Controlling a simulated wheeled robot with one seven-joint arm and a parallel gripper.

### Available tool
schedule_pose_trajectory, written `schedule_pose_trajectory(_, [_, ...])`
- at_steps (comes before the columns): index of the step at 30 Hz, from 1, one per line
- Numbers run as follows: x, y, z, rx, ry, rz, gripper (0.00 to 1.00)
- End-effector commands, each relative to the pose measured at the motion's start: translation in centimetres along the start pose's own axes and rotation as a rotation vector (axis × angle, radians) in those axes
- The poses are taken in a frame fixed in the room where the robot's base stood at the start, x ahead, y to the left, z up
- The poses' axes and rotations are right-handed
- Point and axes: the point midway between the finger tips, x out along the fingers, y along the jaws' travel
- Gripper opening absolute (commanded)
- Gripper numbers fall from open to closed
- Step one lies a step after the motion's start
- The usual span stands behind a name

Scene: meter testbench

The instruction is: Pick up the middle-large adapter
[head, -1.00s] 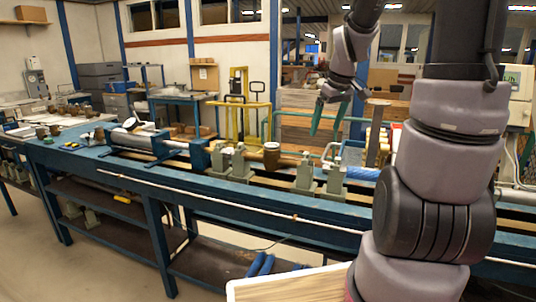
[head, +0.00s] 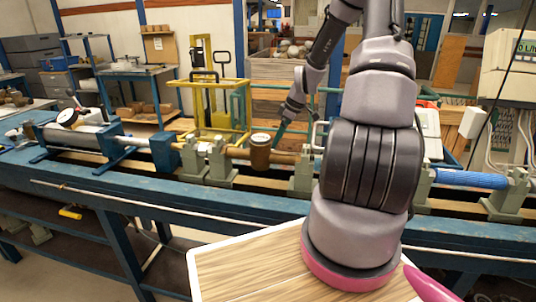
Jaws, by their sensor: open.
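I cannot pick out the middle-large adapter with certainty in the head view. A bronze cylindrical body with a pale top (head: 260,152) sits upright in the pipe line on the blue test bench (head: 150,190). My arm hides part of the bench to the right.
Grey-green clamp supports (head: 220,165) stand along the bench line. A blue cylinder (head: 468,179) lies at the right. A white gauge (head: 67,117) tops the left cylinder. A yellow frame (head: 215,110) stands behind. Small brown items (head: 14,99) sit on the far-left table.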

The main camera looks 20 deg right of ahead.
Motion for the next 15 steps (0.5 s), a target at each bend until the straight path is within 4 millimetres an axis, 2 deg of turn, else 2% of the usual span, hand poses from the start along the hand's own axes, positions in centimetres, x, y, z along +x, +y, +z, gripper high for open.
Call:
schedule_pose_trajectory(7, [2.2, 0.0, 0.0, -0.001, -0.001, -0.001, 0.97])
schedule_pose_trajectory(15, [6.0, 0.1, -0.1, 0.0, -0.001, -0.002, 0.97])
